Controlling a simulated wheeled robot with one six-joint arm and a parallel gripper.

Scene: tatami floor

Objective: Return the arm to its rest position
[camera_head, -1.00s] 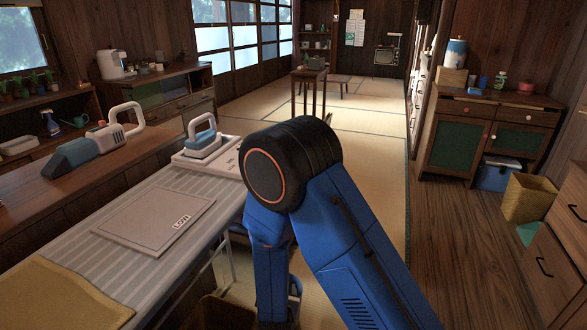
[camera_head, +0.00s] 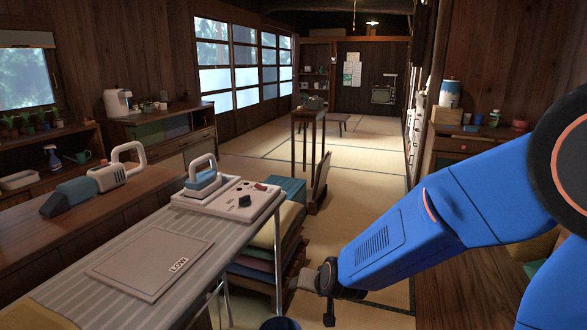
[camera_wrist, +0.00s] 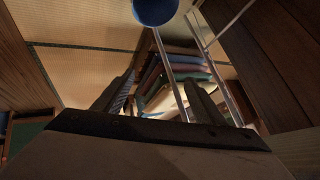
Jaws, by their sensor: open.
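My blue arm comes in from the right in the head view and reaches down and left over the floor, ending in a dark wrist joint. My gripper (camera_wrist: 159,84) shows in the wrist view with its two dark fingers apart and nothing held between them. Its fingers are not clearly made out in the head view. Beyond the fingers in the wrist view is a stack of folded cloths or cushions (camera_wrist: 172,72), with pale metal legs beside it.
The folded stack (camera_head: 262,265) is close to my wrist. A wooden cabinet (camera_head: 455,145) is at the right. Tatami lies open behind.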

